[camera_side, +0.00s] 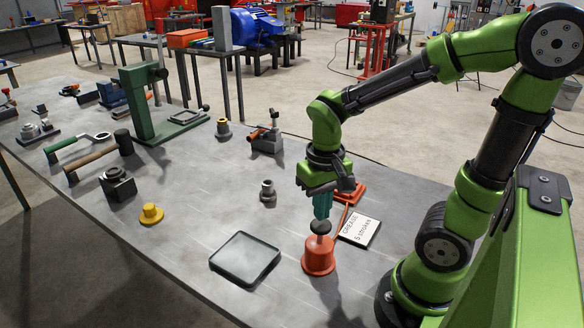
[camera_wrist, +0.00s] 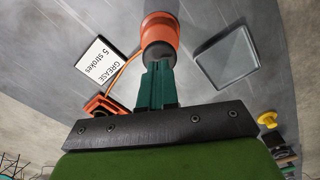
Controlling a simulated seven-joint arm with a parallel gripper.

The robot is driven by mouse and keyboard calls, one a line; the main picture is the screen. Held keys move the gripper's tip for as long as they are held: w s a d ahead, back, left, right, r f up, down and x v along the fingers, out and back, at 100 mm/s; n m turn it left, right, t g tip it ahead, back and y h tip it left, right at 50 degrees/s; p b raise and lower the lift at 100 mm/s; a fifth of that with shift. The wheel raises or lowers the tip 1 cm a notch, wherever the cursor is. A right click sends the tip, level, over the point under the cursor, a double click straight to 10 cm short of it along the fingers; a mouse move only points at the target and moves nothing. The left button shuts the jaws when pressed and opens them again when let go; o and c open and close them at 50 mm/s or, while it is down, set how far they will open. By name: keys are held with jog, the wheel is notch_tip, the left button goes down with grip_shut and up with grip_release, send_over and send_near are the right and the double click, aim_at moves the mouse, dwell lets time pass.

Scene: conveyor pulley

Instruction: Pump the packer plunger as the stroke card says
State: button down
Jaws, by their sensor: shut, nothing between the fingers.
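The packer (camera_side: 318,258) is an orange cylinder standing on the bench, with a dark plunger knob (camera_side: 320,228) on top. It also shows in the wrist view (camera_wrist: 160,24). My gripper (camera_side: 321,214) points down just above the knob, its teal fingers shut with nothing between them. Whether the fingertips touch the knob I cannot tell. In the wrist view my fingers (camera_wrist: 158,78) partly hide the knob. The white stroke card (camera_side: 360,229) lies to the right of the packer and reads "GREASE 5 strokes"; it also shows in the wrist view (camera_wrist: 97,60).
An orange hose (camera_wrist: 125,70) runs from the packer to an orange fitting (camera_wrist: 104,106). A shallow grey tray (camera_side: 245,260) lies left of the packer. A grey flanged part (camera_side: 268,192), a yellow part (camera_side: 151,214) and a green press (camera_side: 143,100) stand farther off.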

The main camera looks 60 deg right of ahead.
jog(key=shift+f, duration=0.1)
jog(key=shift+f, duration=1.9)
jog(key=shift+r, duration=2)
jog(key=shift+f, duration=0.1)
jog(key=shift+f, duration=1.8)
jog(key=shift+r, duration=1.9)
